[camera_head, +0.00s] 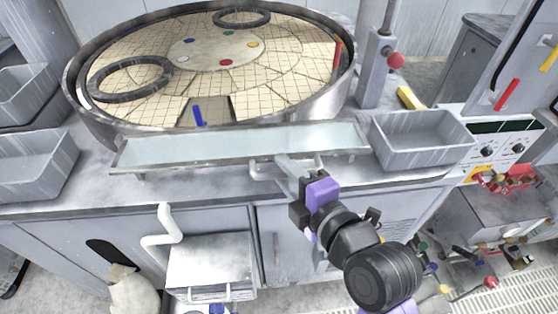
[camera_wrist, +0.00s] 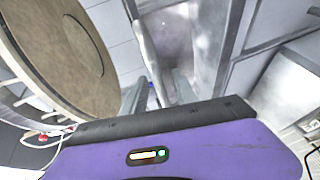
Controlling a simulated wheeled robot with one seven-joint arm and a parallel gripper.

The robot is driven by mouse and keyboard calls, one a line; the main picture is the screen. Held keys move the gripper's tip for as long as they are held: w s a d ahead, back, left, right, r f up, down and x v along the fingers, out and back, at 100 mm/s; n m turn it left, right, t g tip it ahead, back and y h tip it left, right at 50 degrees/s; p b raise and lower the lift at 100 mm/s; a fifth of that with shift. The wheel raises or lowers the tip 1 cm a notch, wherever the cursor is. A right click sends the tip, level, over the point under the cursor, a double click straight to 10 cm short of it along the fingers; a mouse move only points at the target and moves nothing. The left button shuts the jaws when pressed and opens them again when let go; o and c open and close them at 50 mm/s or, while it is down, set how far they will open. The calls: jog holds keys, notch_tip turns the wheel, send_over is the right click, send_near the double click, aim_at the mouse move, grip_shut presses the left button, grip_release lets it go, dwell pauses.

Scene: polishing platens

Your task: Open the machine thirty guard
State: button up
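The guard (camera_head: 210,148) is a long, pale, see-through panel in a grey frame, lying low along the front of the round polishing platen. A pale bar handle (camera_head: 262,176) juts from its front edge, right of the middle. My gripper (camera_head: 284,163) reaches the handle from the front right, its fingers overlapping it in the head view. In the wrist view two grey fingers (camera_wrist: 160,92) stand apart, with a pale bar (camera_wrist: 147,50) running down between them. I cannot tell whether they touch it. No machine number is readable.
The tiled platen (camera_head: 285,80) carries dark rings (camera_head: 130,80) behind the guard. A grey bin (camera_head: 420,140) stands right of the guard, another bin (camera_head: 30,165) left. A post with a red knob (camera_head: 396,60) rises behind. A control panel (camera_head: 500,145) is at right.

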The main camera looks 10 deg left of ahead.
jog(key=shift+x, duration=1.4)
jog(key=shift+c, duration=0.4)
grip_shut()
jog(key=shift+f, duration=0.15)
